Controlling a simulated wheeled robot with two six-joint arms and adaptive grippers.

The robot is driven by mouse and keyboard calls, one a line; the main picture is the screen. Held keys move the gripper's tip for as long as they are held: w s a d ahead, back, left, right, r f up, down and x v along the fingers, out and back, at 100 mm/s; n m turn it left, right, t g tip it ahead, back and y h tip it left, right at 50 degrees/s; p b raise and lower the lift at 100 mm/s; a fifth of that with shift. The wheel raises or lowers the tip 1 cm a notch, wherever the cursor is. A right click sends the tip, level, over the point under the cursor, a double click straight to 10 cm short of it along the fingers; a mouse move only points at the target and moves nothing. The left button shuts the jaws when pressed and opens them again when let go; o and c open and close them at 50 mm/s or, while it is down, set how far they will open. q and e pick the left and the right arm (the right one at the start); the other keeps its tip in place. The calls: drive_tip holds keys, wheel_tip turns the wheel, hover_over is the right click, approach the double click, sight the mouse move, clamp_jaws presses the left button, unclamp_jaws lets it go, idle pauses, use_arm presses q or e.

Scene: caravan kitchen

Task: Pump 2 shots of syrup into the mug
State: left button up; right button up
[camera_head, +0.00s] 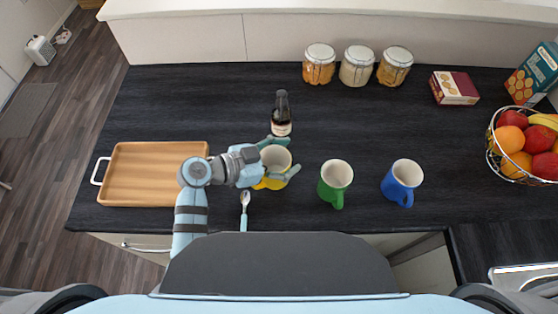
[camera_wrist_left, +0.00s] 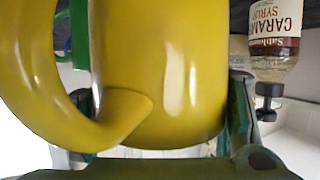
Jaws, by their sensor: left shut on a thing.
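The yellow mug (camera_head: 270,184) is at the front middle of the dark counter, its cream inside facing up. My left gripper (camera_head: 284,158) is shut on it, one finger on each side. The mug fills much of the left wrist view (camera_wrist_left: 165,75), its handle at the left. Whether its base touches the counter is hidden. The syrup bottle (camera_head: 281,122), with a dark pump top, stands just behind the mug, apart from it. In the left wrist view the bottle (camera_wrist_left: 276,30) shows its caramel syrup label. My right gripper is not in view.
A green mug (camera_head: 335,184) and a blue mug (camera_head: 402,182) stand to the right. A wooden tray (camera_head: 150,175) lies at left, a toothbrush-like item (camera_head: 244,208) in front. Several jars (camera_head: 356,67), a box (camera_head: 454,88) and a fruit basket (camera_head: 498,163) stand farther off.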

use_arm(q)
drive_tip(key=w+b, duration=0.3)
drive_tip(key=w, duration=0.3)
drive_tip(key=shift+w+d, duration=0.25)
drive_tip(key=shift+w, duration=0.15)
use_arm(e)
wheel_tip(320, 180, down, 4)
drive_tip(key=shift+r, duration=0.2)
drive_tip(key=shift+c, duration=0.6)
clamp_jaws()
